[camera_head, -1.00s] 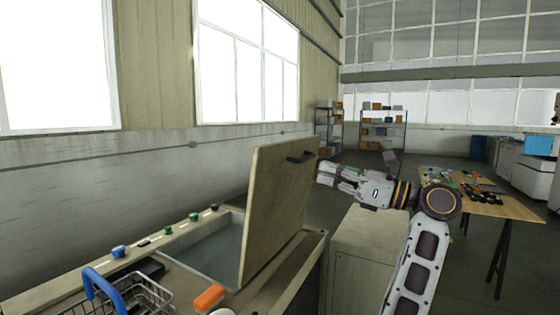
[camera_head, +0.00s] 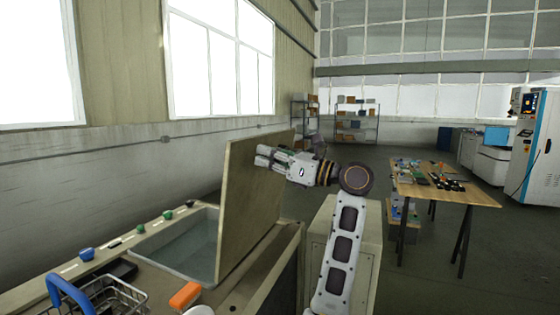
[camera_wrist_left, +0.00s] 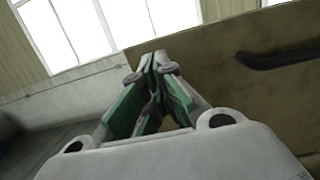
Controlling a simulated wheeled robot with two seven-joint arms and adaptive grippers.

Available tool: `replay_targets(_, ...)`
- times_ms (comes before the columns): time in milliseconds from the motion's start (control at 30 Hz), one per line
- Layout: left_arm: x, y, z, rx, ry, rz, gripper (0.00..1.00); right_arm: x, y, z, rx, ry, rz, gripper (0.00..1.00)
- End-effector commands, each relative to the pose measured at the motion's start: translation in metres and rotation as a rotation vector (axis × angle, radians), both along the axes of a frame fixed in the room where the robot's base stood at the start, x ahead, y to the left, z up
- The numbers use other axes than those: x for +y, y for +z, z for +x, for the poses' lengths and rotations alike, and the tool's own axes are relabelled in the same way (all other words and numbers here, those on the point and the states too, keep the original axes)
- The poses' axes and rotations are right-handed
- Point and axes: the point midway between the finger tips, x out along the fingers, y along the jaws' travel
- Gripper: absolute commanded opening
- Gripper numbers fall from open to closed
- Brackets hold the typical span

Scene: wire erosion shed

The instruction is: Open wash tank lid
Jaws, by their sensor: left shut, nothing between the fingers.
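The wash tank lid (camera_head: 250,215) is a beige panel standing raised, nearly upright, at the right side of the tank opening. The wash tank (camera_head: 185,245) is uncovered and its greyish interior shows. My left gripper (camera_head: 262,156) overlaps the lid's upper part in the head view and hides the handle there. In the left wrist view, the shut, empty fingers (camera_wrist_left: 157,65) point at the lid (camera_wrist_left: 220,75) near its edge. The dark bar handle (camera_wrist_left: 280,58) is to their right, apart from them. I cannot tell whether the fingertips touch the lid.
A wire basket with a blue handle (camera_head: 62,290) and an orange block (camera_head: 185,295) are at the tank's front. A grey cabinet (camera_head: 365,235) stands right of the tank. A wooden table (camera_head: 455,195) with parts is farther right, with open floor around it.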

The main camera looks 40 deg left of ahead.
Motion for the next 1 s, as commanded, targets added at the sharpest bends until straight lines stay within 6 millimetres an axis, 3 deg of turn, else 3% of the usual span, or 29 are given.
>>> replay_targets(333,0.035,0.007,-0.011,0.000,0.000,0.001,0.00,-0.003,-0.006,-0.006,0.001,0.000,-0.002,0.00)
replay_targets(1000,0.047,0.010,-0.015,-0.004,0.000,-0.015,0.00,-0.008,-0.005,-0.004,-0.006,0.000,-0.008,0.00)
